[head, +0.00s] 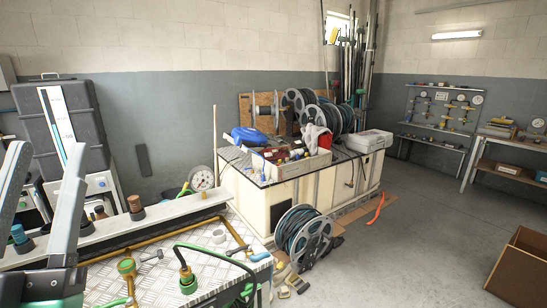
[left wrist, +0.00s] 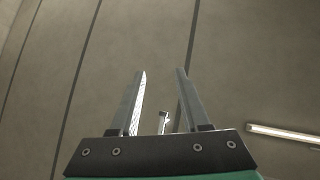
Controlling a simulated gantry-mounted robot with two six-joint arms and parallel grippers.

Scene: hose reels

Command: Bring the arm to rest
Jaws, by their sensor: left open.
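My left gripper (head: 48,150) stands at the lower left of the head view, its two long grey fingers pointing up and spread apart. Nothing is between the fingers. In the left wrist view the same gripper (left wrist: 160,72) shows both fingers apart against the ceiling, with a small pale object visible far behind the gap. My right gripper is in neither view.
A metal-topped workbench (head: 210,262) with green hose fittings lies right of the gripper. A black case (head: 93,130) stands behind it. A cream cabinet (head: 290,200) holds several hose reels; another reel (head: 303,238) stands on the floor.

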